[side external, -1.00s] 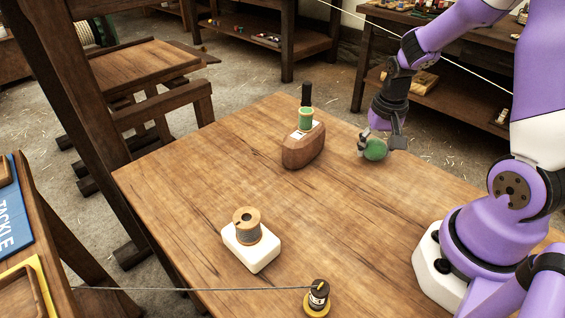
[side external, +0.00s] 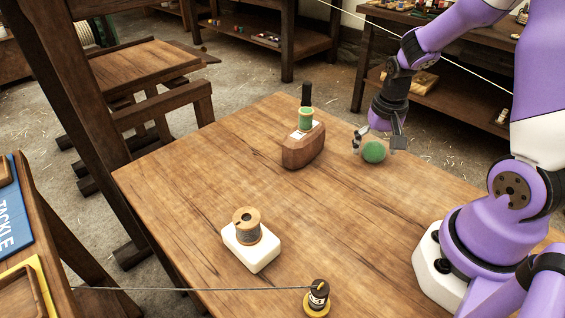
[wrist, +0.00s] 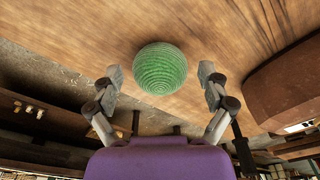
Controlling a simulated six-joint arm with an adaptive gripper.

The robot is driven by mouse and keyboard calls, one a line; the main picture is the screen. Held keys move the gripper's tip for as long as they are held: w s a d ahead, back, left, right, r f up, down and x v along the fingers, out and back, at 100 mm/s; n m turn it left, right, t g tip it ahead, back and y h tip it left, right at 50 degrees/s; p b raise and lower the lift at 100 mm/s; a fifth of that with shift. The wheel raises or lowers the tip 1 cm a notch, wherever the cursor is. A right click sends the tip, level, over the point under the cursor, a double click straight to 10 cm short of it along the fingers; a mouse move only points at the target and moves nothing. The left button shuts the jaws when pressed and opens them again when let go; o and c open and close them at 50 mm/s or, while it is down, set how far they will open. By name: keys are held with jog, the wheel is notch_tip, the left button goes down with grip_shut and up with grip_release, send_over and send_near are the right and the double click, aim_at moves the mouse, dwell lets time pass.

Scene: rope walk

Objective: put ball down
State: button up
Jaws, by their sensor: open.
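The green ball (side external: 374,152) rests on the wooden table near its far right edge. It looks like wound twine in the wrist view (wrist: 160,69). My gripper (side external: 376,146) is open just above and behind the ball, with a finger to each side. In the wrist view, my open fingertips (wrist: 159,74) stand apart from the ball on both sides, and nothing is held.
A wooden block (side external: 303,150) with a green spool (side external: 306,119) stands left of the ball. A white block (side external: 252,250) with a brown spool (side external: 246,226) is nearer the front. A dark spool (side external: 318,295) with a taut line sits at the front edge. The table's middle is clear.

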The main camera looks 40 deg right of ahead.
aim_at(377, 150)
notch_tip(377, 150, up, 11)
jog(key=a, duration=0.1)
jog(key=s+a+r+n+t, duration=0.2)
jog(key=a+n, duration=0.2)
jog(key=a, duration=0.2)
jog(key=s+a+r+n+t+y, duration=0.1)
jog(key=s+a+r+n+t, duration=0.1)
jog(key=a+n, duration=0.3)
jog(key=shift+s+a+r+t, duration=0.35)
jog(key=shift+a+r, duration=0.2)
jog(key=shift+a, duration=0.35)
